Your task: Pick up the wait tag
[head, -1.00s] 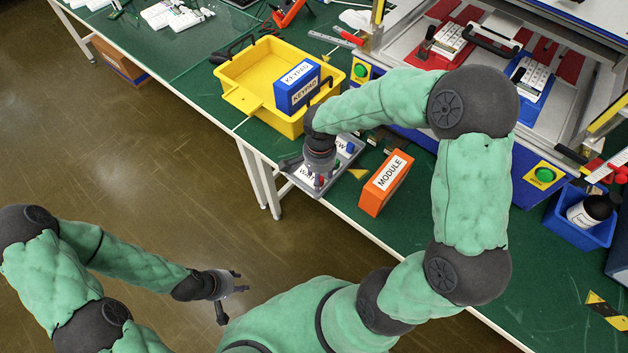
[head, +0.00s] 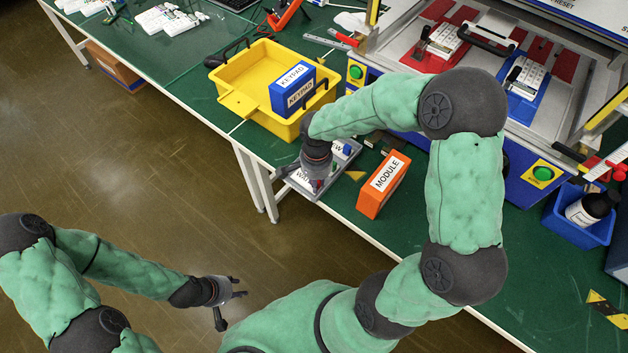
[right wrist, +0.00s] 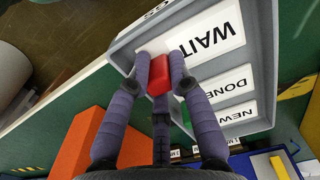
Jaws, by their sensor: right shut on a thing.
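The wait tag, a small red block (right wrist: 159,75), is at the WAIT label (right wrist: 205,38) of a grey tray (right wrist: 125,52). The tray (head: 350,160) lies at the table's front edge in the head view. My right gripper (right wrist: 160,62) is shut on the red block, with fingers on both sides of it. In the head view, my right gripper (head: 313,183) is low over the tray and mostly hides the block. Whether the block still touches the tray cannot be told. My left gripper (head: 238,288) is open and empty, over the floor away from the table.
An orange MODULE box (head: 384,184) stands right beside the tray. A test machine with a green button (head: 543,174) and a blue bin with a bottle (head: 580,232) are at the right.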

